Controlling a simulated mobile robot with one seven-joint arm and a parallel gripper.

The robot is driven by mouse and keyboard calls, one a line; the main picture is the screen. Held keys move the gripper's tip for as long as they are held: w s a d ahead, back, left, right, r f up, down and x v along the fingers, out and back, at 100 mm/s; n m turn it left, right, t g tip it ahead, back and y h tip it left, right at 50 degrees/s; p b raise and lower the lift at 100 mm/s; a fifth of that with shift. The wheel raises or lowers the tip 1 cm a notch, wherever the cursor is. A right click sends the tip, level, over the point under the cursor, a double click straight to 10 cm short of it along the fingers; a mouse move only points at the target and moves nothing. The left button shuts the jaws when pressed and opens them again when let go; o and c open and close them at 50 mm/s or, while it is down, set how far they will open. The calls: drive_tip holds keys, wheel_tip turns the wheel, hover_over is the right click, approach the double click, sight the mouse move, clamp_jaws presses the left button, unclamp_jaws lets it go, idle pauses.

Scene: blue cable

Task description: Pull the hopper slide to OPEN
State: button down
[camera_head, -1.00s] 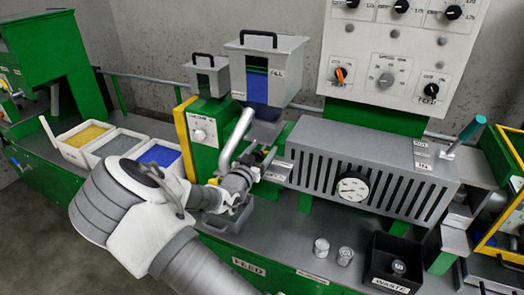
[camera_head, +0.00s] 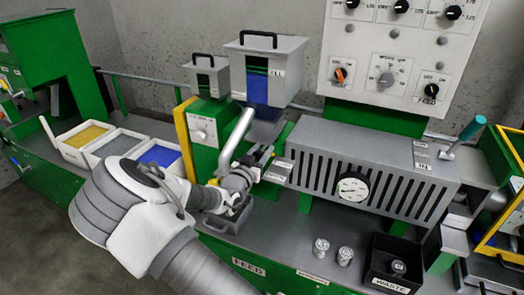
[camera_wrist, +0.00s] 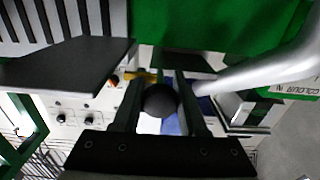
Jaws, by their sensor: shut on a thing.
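The large grey hopper (camera_head: 265,52) with a black handle and a blue-filled window stands at the upper middle of the head view. My gripper (camera_head: 262,160) is below it, in front of the machine, partly hidden by my wrist. In the wrist view, a round black knob (camera_wrist: 161,100) sits between the two dark fingers of my gripper (camera_wrist: 158,80), which is shut on it. I take this knob to be the hopper slide's. The slide itself is mostly hidden, and I cannot read its position.
A silver bent pipe (camera_head: 237,140) runs close left of my gripper. A grey slotted housing (camera_head: 385,178) with a round gauge (camera_head: 352,188) stands to the right. Two small metal cups (camera_head: 321,247) and a black waste bin (camera_head: 376,266) are on the bench. Three filled trays (camera_head: 118,147) lie left.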

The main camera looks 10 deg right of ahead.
sight(257, 157)
idle(0.8)
drive_tip(key=v, duration=0.6)
drive_tip(key=shift+s+a+f, duration=0.1)
drive_tip(key=shift+c, duration=2.4)
unclamp_jaws()
drive_tip(key=shift+s, duration=0.1)
drive_tip(key=shift+a, duration=0.1)
drive_tip(key=p+v, duration=0.1)
drive_tip(key=v, duration=1.6)
drive_tip(key=shift+s, duration=0.2)
drive_tip(key=shift+w, duration=0.1)
